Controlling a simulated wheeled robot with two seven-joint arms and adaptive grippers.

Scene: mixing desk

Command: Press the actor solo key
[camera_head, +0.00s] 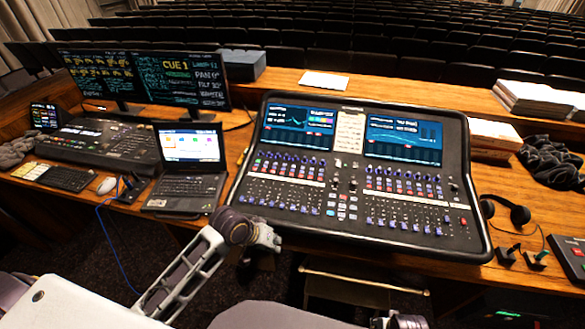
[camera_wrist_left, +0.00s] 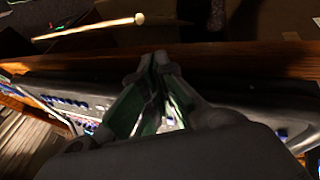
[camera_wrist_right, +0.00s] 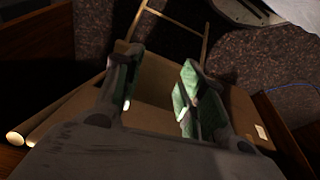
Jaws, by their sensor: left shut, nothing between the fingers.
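The mixing console (camera_head: 343,225) lies on the wooden desk with two lit screens, rows of small keys, knobs and faders. The key labels are too small to read, so I cannot tell which is the actor solo key. My left gripper (camera_head: 268,240) is at the console's front left edge, near the lower fader rows. It is shut and empty; in the left wrist view (camera_wrist_left: 160,62) its fingers meet, with part of the console behind them. I cannot tell whether it touches the console. My right gripper (camera_wrist_right: 157,80) is open and empty in the right wrist view, away from the console.
A laptop (camera_head: 188,188) and a smaller lighting desk (camera_head: 105,142) stand left of the console. Headphones (camera_head: 508,210) and paper stacks (camera_head: 535,98) are on the right. A cardboard box (camera_wrist_right: 155,95) is below my right gripper.

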